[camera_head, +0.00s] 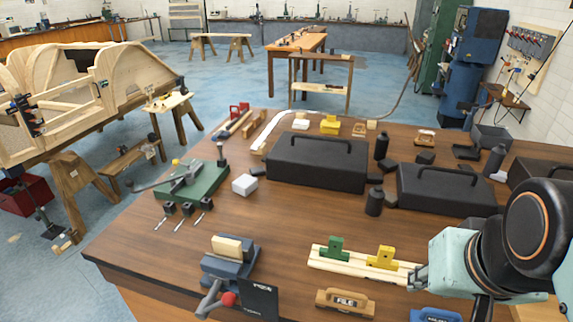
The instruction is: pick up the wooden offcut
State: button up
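A light wooden block (228,247) sits upright between the jaws of the blue-grey vise (228,270) at the front of the table. A small pale wooden block (371,125) lies at the table's back edge, beyond the black cases. I cannot tell for sure which of these is the offcut. My gripper (418,277) is at the lower right, beside the right end of a pale board (335,264). It is well to the right of the vise and far in front of the small block. Its fingers are small and partly hidden, so their opening is unclear.
Green (336,249) and yellow (382,258) clamps stand on the pale board. Black cases (317,164) (446,190) and dark bottles (374,202) fill the table's middle and right. The tabletop between vise and board is clear.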

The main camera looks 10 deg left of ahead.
aim_at(230, 249)
jog(key=j, duration=0.4)
jog(key=i+j, duration=0.15)
jog(key=j, duration=0.65)
jog(key=k+j, duration=0.1)
jog(key=j, duration=0.3)
jog(key=i+l, duration=0.15)
jog(key=i, duration=0.05)
